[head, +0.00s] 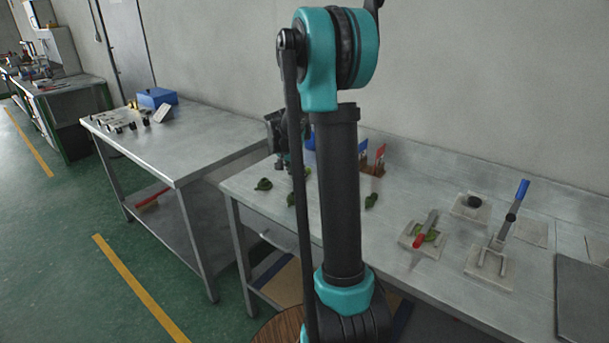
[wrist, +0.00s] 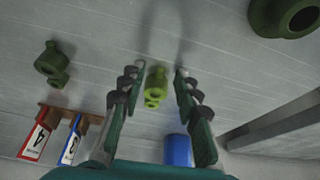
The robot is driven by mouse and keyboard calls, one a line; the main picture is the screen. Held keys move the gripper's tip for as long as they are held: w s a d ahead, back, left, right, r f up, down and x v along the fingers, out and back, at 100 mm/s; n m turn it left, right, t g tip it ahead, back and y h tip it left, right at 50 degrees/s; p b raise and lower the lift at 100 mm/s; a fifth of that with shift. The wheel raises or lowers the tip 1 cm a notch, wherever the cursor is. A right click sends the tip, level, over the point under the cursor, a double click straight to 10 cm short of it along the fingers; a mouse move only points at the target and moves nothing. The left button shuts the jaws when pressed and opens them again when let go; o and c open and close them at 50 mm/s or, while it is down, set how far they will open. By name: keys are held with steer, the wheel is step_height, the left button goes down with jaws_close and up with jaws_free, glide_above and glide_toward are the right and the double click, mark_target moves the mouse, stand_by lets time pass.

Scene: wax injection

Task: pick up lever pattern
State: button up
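A bright green lever pattern (wrist: 155,86) shows between the fingers of my gripper (wrist: 157,74) in the wrist view, with clear gaps on both sides. My gripper is open and empty. Its height above the pattern is hard to tell. Two darker green patterns lie apart from it, one at the left (wrist: 52,64) and one at the top right (wrist: 287,14). In the head view my gripper (head: 283,163) hangs over the left part of the bench, partly hidden by my arm. Green patterns show there at the left (head: 263,184) and right of my arm (head: 371,200).
A wooden holder (wrist: 93,116) with red and blue tags stands near the fingers. A blue object (wrist: 178,150) is close below the right finger. On the bench, clamp fixtures (head: 490,264) stand at the right. A second table (head: 190,143) stands left, across a gap.

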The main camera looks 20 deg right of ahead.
jaws_close()
steer(key=shift+r, duration=0.1)
stand_by(0.3)
